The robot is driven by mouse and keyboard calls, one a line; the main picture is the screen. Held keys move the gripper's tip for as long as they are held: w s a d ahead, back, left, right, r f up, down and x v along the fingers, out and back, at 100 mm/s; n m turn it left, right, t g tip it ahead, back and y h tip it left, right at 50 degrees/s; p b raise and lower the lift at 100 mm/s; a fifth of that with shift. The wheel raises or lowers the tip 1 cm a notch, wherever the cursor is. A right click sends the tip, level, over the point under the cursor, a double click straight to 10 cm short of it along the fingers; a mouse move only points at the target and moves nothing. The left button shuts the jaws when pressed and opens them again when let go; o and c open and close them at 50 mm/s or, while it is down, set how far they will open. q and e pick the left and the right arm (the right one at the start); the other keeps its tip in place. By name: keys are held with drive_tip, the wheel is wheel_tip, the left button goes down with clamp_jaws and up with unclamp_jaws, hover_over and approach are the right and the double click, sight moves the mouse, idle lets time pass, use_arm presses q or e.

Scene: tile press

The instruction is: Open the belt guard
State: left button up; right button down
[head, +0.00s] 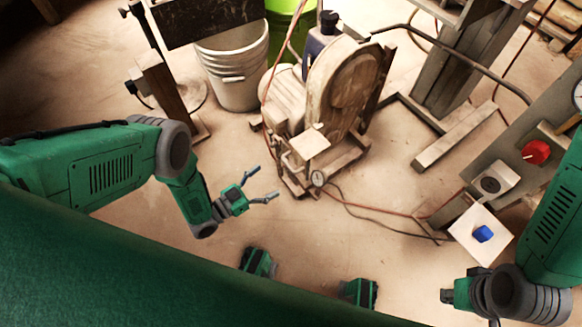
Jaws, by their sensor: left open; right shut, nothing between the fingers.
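The belt guard (343,88) appears to be the tall, rounded, worn cream cover on the compressor-like machine at the top centre of the head view. It stands upright and looks closed, though its far side is hidden. My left gripper (267,181) is open and empty, in front of the machine and to its lower left. Its fingers point right and are apart from the guard. My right arm (520,295) enters at the lower right, far from the guard. Its gripper fingers do not show.
A white bucket (237,72) and a green bin (283,22) stand behind the machine. A gauge (319,178) and hoses lie at its front right. At the right stand a grey press frame (465,75), a red knob (536,152) and a blue button (483,234).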

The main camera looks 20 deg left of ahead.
sight(288, 165)
use_arm(q)
drive_tip(key=b+x, duration=0.2)
drive_tip(key=x, duration=0.6)
drive_tip(key=shift+w+f, duration=0.15)
drive_tip(key=shift+w, duration=0.1)
drive_tip(key=shift+w+d, duration=0.15)
drive_tip(key=shift+d, duration=0.05)
drive_tip(key=shift+a, duration=0.1)
